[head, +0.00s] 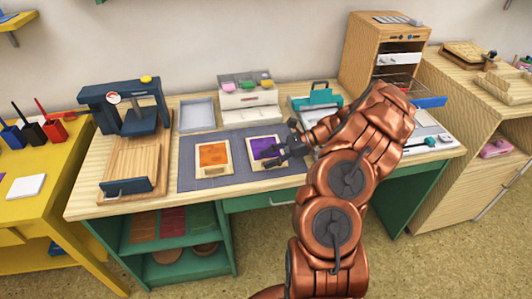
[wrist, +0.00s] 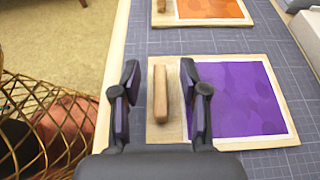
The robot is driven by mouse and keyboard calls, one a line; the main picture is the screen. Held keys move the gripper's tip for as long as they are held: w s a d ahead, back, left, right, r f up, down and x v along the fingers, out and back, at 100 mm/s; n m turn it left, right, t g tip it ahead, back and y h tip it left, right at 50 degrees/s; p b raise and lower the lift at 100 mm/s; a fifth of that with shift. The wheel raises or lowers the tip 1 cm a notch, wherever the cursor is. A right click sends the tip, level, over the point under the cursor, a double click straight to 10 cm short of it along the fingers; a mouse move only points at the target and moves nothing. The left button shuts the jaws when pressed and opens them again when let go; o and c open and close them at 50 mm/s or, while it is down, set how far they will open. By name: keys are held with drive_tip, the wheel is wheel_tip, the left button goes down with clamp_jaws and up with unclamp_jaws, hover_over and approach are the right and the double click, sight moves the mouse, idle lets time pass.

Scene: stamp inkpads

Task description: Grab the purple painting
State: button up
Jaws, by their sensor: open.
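The purple painting (head: 264,147) lies flat on the grey mat (head: 190,177) on the desk, right of an orange one. In the wrist view the purple painting (wrist: 236,98) is a purple panel on a pale wooden board with a wooden bar handle (wrist: 160,93) at its left side.
The orange painting (head: 213,158) lies on the same mat. A dark blue press (head: 125,105) stands at the left and a white drawer box (head: 248,102) behind. A teal device (head: 318,98) and a wooden cabinet (head: 362,45) are at the right. A wire basket (wrist: 50,125) is below the desk edge.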

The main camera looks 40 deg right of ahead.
drive_tip(key=shift+x, duration=1.45)
clamp_jaws()
